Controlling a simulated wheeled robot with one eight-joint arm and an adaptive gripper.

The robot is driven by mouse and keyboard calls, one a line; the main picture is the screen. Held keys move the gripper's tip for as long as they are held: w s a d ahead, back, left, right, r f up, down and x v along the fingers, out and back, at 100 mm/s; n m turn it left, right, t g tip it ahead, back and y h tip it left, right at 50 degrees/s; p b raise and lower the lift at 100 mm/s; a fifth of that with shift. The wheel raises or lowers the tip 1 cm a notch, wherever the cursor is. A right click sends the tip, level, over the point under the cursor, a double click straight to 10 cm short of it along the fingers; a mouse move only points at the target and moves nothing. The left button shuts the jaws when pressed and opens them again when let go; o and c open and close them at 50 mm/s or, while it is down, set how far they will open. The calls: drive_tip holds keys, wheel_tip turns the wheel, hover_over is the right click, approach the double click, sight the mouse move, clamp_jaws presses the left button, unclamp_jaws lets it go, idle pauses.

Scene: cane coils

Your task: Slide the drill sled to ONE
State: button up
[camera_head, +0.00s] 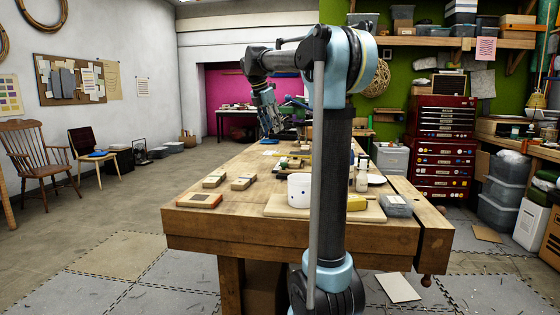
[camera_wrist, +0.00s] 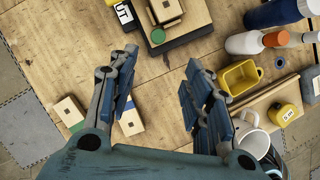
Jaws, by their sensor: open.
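My gripper (camera_wrist: 160,62) is open and empty above the workbench, fingers spread, with bare wood between them. In the head view my gripper (camera_head: 268,118) hangs over the bench's left part. A dark block with a pale wooden piece (camera_wrist: 166,10) on top lies beyond the fingertips at the top of the wrist view, cut off by the edge; it may be the drill sled, but I cannot tell. A green disc (camera_wrist: 158,36) is at its near side. A white tag ending in "UT" (camera_wrist: 124,13) is beside it. I cannot make out a mark reading ONE.
Wooden blocks (camera_wrist: 131,121) lie below the fingers. A yellow bin (camera_wrist: 240,77), a white mug (camera_wrist: 248,134), a yellow weight (camera_wrist: 285,113) and bottles (camera_wrist: 245,43) crowd the right. The workbench (camera_head: 225,225) also holds an orange-edged block (camera_head: 200,201) and a grey tub (camera_head: 396,206).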

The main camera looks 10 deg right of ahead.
drive_tip(key=x, duration=1.7)
drive_tip(key=shift+w+a+f, duration=0.15)
drive_tip(key=shift+f, duration=0.1)
drive_tip(key=shift+w, duration=0.1)
clamp_jaws()
